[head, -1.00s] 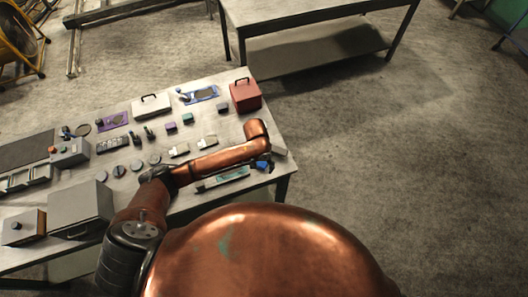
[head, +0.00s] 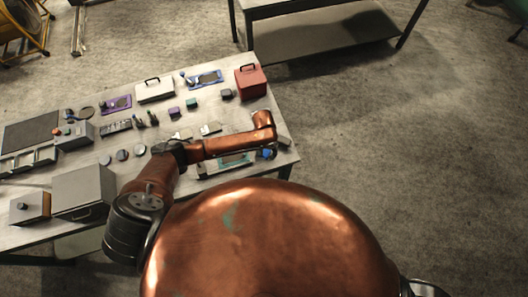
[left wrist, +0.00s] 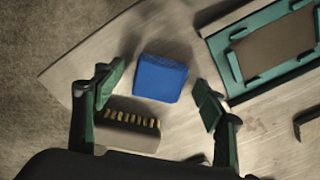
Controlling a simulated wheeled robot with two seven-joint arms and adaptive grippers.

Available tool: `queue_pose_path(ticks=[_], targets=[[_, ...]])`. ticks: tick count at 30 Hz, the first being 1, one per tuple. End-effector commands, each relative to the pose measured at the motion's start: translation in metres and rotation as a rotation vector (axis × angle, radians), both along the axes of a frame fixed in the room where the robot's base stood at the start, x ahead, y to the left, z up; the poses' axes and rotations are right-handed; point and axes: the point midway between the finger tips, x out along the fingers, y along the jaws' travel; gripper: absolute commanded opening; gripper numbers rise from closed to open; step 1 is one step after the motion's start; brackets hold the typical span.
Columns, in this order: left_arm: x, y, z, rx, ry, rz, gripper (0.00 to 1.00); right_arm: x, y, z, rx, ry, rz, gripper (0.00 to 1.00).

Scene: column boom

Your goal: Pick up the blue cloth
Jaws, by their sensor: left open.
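The blue cloth (left wrist: 160,77) looks like a compact, folded rectangle lying on the table (left wrist: 75,70) near its corner. It shows between the two fingers of my left gripper (left wrist: 158,90) in the left wrist view. The fingers are spread apart with green pads, and nothing is held between them. In the head view, my left gripper (head: 266,146) points down at the table's right end, and only a small bit of blue cloth (head: 269,154) shows beside it. My right gripper is not in view.
A grey block with a row of yellow pieces (left wrist: 126,139) lies close to the cloth. A teal-framed tray (left wrist: 230,84) lies to the right. The red box (head: 251,82) and other small items stand farther along the table. Open floor lies right of the table.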

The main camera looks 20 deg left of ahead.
Motion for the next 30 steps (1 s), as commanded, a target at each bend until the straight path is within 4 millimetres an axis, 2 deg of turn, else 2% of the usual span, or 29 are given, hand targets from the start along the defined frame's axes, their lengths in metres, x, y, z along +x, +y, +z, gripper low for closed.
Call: queue_pose_path(ticks=[2,5,18,26,30], targets=[[0.0,-0.001,0.0,0.0,-0.001,-0.001,0.65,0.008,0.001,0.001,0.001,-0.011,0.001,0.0],[0.001,-0.001,0.0,-0.001,-0.001,-0.002,0.65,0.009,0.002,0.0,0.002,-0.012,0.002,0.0],[0.001,-0.001,0.0,-0.001,-0.001,-0.002,0.35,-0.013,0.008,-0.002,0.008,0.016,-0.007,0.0],[0.001,-0.001,0.001,-0.001,-0.001,-0.002,0.17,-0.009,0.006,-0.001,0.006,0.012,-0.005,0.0],[0.001,-0.001,0.001,-0.001,-0.001,-0.002,0.16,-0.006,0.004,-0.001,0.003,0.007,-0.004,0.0]])
